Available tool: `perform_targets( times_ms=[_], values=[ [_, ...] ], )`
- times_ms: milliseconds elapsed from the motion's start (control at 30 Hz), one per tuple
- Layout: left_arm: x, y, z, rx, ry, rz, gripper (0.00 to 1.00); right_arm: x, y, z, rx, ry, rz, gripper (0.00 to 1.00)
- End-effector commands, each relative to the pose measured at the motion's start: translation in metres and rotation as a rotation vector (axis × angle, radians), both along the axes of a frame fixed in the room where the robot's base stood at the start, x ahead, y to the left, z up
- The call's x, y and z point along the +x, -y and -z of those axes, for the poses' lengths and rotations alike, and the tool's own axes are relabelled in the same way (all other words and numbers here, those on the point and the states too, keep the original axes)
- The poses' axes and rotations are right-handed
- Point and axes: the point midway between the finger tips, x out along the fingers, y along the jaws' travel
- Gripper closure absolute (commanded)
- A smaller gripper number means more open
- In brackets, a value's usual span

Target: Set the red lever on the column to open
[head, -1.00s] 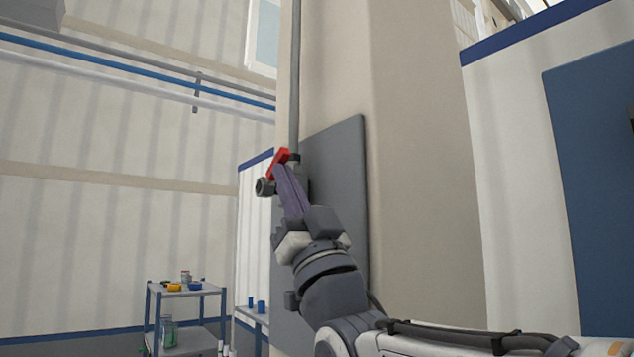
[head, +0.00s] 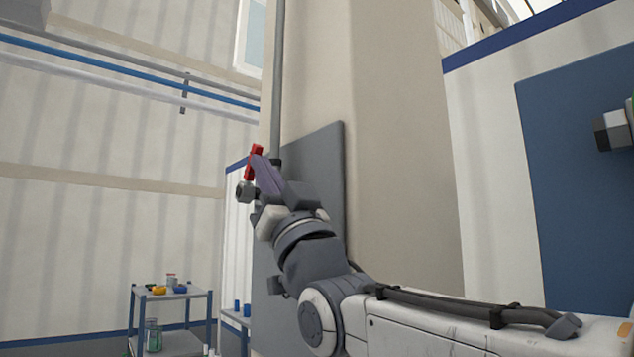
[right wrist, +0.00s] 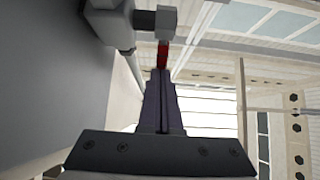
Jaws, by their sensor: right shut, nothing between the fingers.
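The red lever (head: 251,160) is on a grey pipe fitting at the column (head: 395,150), in front of a dark grey panel. In the head view it stands steeply, tilted a little to the right at its top. My right gripper (head: 258,162) is shut and empty, its fingertips right at the lever; I cannot tell if they touch it. In the right wrist view the lever (right wrist: 163,56) shows just past the closed fingertips (right wrist: 160,74), below a grey valve end. The gripper hides part of the lever and fitting. My left gripper is not in view.
The dark grey panel (head: 325,190) stands close beside my right arm. A grey vertical pipe (head: 278,80) runs up the column. A blue-grey cart (head: 172,294) with small items stands at the lower left. A blue wall panel (head: 575,200) is on the right.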

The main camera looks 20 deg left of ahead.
Motion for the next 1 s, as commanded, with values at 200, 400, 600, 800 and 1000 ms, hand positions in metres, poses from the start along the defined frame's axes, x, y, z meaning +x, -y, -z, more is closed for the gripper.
perform_targets(
  times_ms=[200, 400, 600, 800, 1000],
  values=[
    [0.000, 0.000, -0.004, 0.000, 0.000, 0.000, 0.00, 0.003, -0.005, -0.014, -0.120, -0.079, 0.000, 1.00],
    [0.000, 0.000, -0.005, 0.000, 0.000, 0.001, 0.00, 0.007, -0.011, -0.020, -0.118, -0.077, -0.001, 1.00],
    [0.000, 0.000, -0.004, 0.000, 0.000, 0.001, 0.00, 0.010, -0.016, -0.026, -0.118, -0.076, 0.000, 1.00],
    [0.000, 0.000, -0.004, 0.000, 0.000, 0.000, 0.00, 0.012, -0.019, -0.029, -0.117, -0.075, 0.000, 1.00],
    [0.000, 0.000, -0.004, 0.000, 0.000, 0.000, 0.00, 0.013, -0.020, -0.030, -0.117, -0.076, -0.001, 1.00]
  ],
)
